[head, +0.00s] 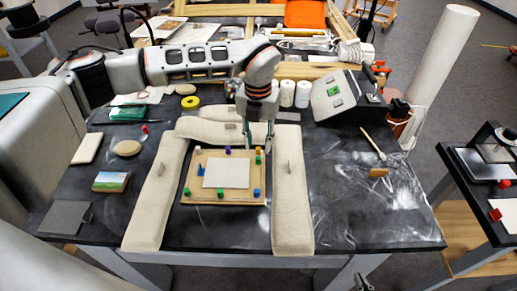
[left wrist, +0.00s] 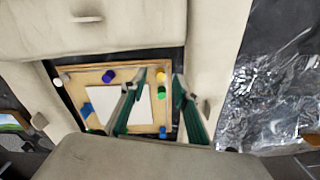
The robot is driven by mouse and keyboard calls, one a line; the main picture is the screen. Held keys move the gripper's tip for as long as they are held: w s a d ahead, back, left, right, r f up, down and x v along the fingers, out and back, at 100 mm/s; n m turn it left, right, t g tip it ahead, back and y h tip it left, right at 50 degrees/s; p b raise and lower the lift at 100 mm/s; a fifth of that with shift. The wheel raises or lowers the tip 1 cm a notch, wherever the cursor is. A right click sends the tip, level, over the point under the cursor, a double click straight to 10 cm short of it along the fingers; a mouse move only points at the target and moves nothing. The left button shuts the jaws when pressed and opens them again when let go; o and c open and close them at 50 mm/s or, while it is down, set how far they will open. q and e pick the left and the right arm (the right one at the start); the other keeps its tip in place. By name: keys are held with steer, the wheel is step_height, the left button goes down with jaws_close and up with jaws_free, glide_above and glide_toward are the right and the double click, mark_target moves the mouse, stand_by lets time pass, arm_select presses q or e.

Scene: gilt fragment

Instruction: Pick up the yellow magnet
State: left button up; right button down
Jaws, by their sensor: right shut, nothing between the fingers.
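The yellow magnet (head: 258,149) sits at the top right corner of a framed wooden board (head: 222,198) with a white sheet. It also shows in the left wrist view (left wrist: 160,76), with a green magnet (left wrist: 161,92) close beside it. My left gripper (head: 260,143) points down over that corner. Its two fingers are apart and empty in the left wrist view (left wrist: 159,80), with the yellow magnet seen between their tips. Whether the fingers are level with the magnet is unclear. My right gripper (head: 363,284) shows only its tip at the bottom edge, shut and empty, far from the board.
Purple (head: 228,150), blue (head: 256,192) and other magnets sit around the board. Long beige cushions (head: 291,190) flank it left and right, with another behind. A grey device (head: 340,97) stands back right. The dark table is mostly clear at right, under crumpled clear film (head: 360,205).

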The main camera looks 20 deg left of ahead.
arm_select(q)
steer(key=shift+f, duration=0.7)
steer(key=c, duration=0.8)
steer(key=shift+r, duration=0.1)
